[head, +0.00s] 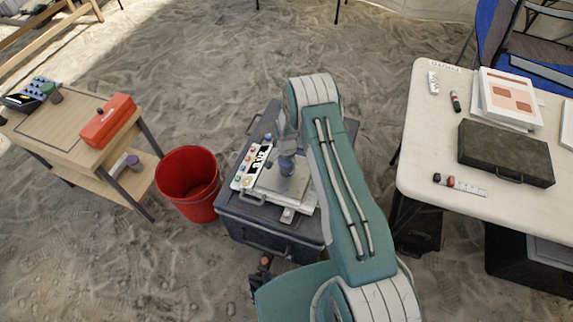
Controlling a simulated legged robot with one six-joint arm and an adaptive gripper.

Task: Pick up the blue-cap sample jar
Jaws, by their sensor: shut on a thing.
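My arm reaches forward over a dark crate, and my gripper (287,153) points down above it, partly hidden by my own arm link. The gripper is shut on a small bluish thing (287,167), which looks like the blue-cap sample jar. Its cap and body are too small and covered to make out clearly. It is over the grey plate (297,187) of a white device on the crate. I cannot tell whether it touches the plate.
The dark crate (270,226) also bears a panel with coloured knobs (250,166). A red bucket (188,182) stands left of it. A white table (425,150) stands at right.

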